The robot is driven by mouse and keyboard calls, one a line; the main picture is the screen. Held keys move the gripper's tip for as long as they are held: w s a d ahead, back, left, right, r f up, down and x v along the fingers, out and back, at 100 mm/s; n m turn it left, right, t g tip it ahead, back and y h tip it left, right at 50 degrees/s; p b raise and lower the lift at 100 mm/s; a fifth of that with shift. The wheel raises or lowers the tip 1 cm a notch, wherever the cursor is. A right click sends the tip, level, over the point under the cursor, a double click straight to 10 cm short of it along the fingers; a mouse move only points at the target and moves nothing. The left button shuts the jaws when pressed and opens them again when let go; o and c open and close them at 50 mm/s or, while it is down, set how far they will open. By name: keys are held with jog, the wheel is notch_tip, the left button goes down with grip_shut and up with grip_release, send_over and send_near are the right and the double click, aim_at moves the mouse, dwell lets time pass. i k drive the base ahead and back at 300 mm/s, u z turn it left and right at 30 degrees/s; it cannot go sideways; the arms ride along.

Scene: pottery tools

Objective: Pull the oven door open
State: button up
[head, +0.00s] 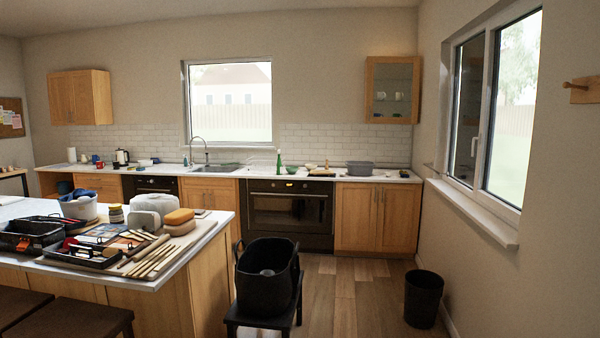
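The oven (290,215) is a black built-in unit under the far counter, between wooden cabinets. Its dark glass door (289,211) looks shut. A horizontal bar handle (289,195) runs across the top of the door, below a control panel (283,185) with a small lit display. The lower part of the oven is partly hidden behind a black bucket in front of it. My gripper and arm are not in view.
The black bucket (265,285) sits on a dark stool (262,318) before the oven. The island (205,238) with pottery tools stands on the left. A black bin (423,298) is by the right wall. Wooden floor (345,290) is free between stool and bin.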

aim_at(310, 211)
jog(key=z, duration=0.2)
jog(key=i, duration=7.7)
jog(key=u, duration=2.8)
jog(key=i, duration=0.25)
jog(key=z, duration=0.1)
